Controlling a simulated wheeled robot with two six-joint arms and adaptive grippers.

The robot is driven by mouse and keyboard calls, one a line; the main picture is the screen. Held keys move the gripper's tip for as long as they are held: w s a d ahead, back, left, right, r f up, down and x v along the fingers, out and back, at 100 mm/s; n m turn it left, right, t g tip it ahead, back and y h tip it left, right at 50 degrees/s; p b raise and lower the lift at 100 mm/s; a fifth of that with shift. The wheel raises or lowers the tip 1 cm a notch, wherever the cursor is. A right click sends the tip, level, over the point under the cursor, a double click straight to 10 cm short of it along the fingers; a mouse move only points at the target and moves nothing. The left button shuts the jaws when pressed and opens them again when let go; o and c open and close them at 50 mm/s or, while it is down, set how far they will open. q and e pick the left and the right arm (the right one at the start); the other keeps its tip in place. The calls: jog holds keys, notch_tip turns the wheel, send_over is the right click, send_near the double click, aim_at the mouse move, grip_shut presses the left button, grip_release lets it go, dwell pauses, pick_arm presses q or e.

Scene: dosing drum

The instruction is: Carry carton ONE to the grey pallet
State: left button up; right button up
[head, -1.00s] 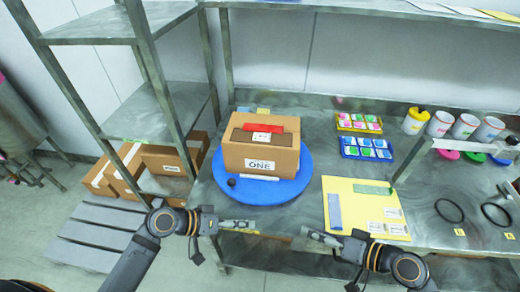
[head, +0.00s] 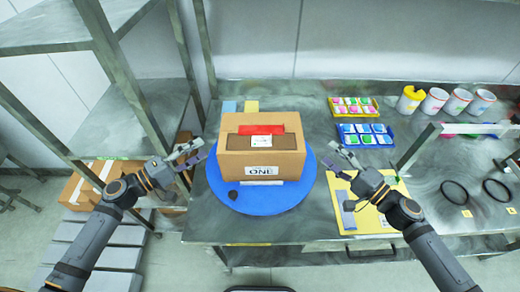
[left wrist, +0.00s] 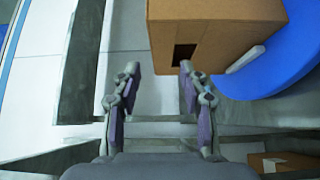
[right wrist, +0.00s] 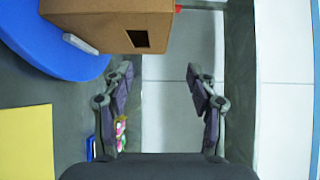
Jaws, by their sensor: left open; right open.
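Carton ONE (head: 262,150) is a brown box with a red strip and a label, standing upright on a round blue turntable (head: 228,197) on the metal bench. The grey pallet (head: 110,257) is on the floor at lower left. My left gripper (head: 196,154) is open and empty, just left of the carton. The left wrist view shows the carton (left wrist: 225,40) with a dark hand hole near the fingertips. My right gripper (head: 336,158) is open and empty, a little right of the carton. The right wrist view shows the carton's other hand hole (right wrist: 138,39).
Other brown cartons (head: 80,185) are at the left by the pallet. A metal rack post (head: 125,75) rises left of the bench. A yellow sheet (head: 372,215), trays of coloured blocks (head: 366,135) and white cups (head: 434,100) are on the right.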

aim_at(225, 135)
pick_arm(q)
jog(key=x, duration=0.9)
jog(key=shift+w+f, duration=0.2)
jog(key=shift+w, duration=0.25)
jog(key=shift+w+d, duration=0.2)
jog(key=shift+d, duration=0.2)
pick_arm(e)
jog(key=x, duration=1.1)
pick_arm(q)
jog(key=c, duration=0.9)
pick_arm(e)
jog(key=c, duration=0.9)
pick_arm(q)
grip_shut()
pick_arm(e)
grip_shut()
